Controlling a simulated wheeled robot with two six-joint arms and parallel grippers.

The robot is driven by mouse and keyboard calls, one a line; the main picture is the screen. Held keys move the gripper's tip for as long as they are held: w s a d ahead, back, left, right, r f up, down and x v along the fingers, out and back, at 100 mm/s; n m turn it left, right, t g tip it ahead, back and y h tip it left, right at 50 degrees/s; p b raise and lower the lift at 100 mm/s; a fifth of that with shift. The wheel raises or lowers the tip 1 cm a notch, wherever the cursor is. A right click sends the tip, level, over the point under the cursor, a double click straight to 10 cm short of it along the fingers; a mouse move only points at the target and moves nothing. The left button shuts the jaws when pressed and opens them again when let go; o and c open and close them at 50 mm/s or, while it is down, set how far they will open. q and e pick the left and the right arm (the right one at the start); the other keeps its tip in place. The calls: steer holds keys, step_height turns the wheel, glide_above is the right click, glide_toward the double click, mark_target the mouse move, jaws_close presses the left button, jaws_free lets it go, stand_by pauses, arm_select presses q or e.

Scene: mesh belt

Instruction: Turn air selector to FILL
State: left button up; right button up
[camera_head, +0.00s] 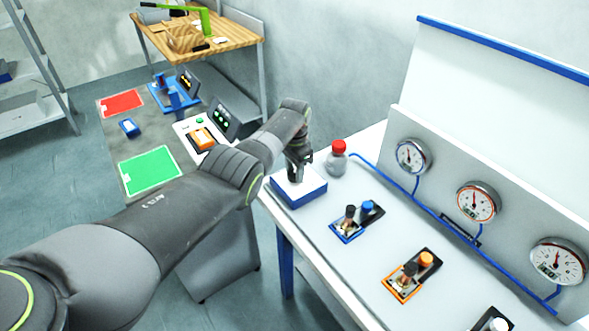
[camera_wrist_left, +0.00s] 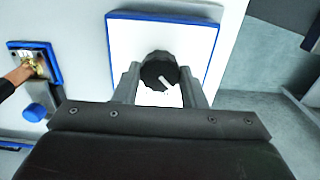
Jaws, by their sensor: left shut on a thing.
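The air selector is a white plate with blue sides (camera_head: 312,190) at the near left corner of the white bench. It also shows in the left wrist view (camera_wrist_left: 205,40), with a round black knob (camera_wrist_left: 156,66) at its middle. A white pointer mark on the knob points to the lower right in that view. No FILL label can be read. My left gripper (camera_head: 297,178) reaches down over the plate. In the left wrist view its two fingers (camera_wrist_left: 160,76) are on either side of the knob, shut on it. The gripper hides the knob in the head view. My right gripper is not in view.
A red-capped bottle (camera_head: 337,160) stands just behind the selector. A blue-framed valve (camera_head: 347,228) and an orange-framed valve (camera_head: 405,285) lie to the right. Several gauges (camera_head: 476,203) are on the upright panel. A grey belt with a green mat (camera_head: 150,170) runs at left.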

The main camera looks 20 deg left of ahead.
mark_target(294, 172)
arm_select(q)
steer(key=shift+w+r, duration=0.1)
steer(key=shift+r, duration=0.05)
stand_by(0.3)
steer(key=o, duration=1)
steer(key=shift+r, duration=0.55)
step_height(294, 172, up, 4)
steer(key=shift+f+p, duration=0.1)
steer(key=shift+p, duration=0.35)
step_height(294, 172, up, 12)
steer(key=b, duration=0.3)
steer(key=shift+r, duration=0.2)
